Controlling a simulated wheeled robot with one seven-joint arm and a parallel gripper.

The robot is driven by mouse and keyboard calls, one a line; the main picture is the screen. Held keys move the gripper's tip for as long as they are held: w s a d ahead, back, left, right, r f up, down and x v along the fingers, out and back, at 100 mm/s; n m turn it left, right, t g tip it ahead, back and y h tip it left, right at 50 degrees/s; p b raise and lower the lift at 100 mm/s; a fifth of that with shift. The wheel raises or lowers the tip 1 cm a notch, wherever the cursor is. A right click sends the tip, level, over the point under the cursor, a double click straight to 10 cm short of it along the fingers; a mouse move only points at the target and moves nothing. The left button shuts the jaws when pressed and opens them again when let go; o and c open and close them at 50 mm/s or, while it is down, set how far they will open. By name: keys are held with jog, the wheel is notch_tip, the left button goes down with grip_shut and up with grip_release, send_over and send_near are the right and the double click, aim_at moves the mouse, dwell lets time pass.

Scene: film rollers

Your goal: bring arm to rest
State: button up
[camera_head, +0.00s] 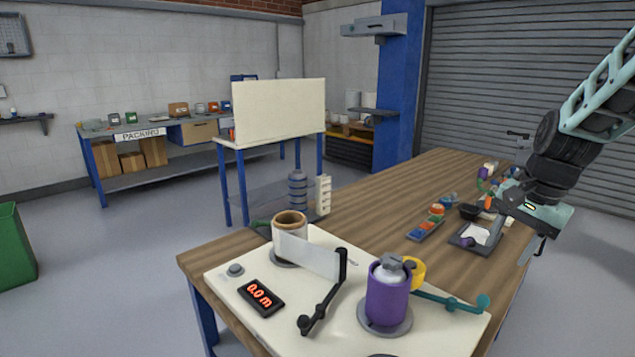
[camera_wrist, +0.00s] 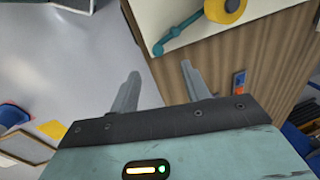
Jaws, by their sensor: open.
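My gripper (camera_head: 530,235) hangs at the right side of the head view, over or just beyond the right edge of the wooden table (camera_head: 375,205). In the wrist view its two fingers (camera_wrist: 160,88) are spread apart with nothing between them. The white board (camera_head: 225,285) on the table's near end carries a purple roller (camera_head: 386,300) on a grey disc. A wooden-rimmed roller (camera_head: 290,222) with a pale film strip (camera_head: 308,255) stands to its left. A teal crank (camera_head: 455,301) sticks out to the right, and it also shows in the wrist view (camera_wrist: 175,32).
Small coloured parts in a tray (camera_head: 427,224) and a dark tray with white paper (camera_head: 475,235) lie on the table near my gripper. A red digital display (camera_head: 262,297) sits on the board. Behind are a cream panel on a blue stand (camera_head: 280,110) and a packing bench (camera_head: 140,133).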

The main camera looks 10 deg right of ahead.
jog(key=s+a+n+g, duration=0.1)
jog(key=s+a+n, duration=0.25)
jog(key=a, duration=0.45)
jog(key=s+a+n, duration=0.3)
jog(key=a+n, duration=0.1)
jog(key=a, duration=0.4)
jog(key=s+a+f+n, duration=0.1)
jog(key=s+a+n, duration=0.4)
jog(key=s, duration=0.3)
jog(key=s+a+f+n, duration=0.1)
jog(key=s+a+n, duration=0.4)
jog(key=s, duration=0.3)
jog(key=shift+s+a+f+n+g+h, duration=0.3)
jog(key=shift+a+f+n+g, duration=0.1)
jog(key=shift+n, duration=0.45)
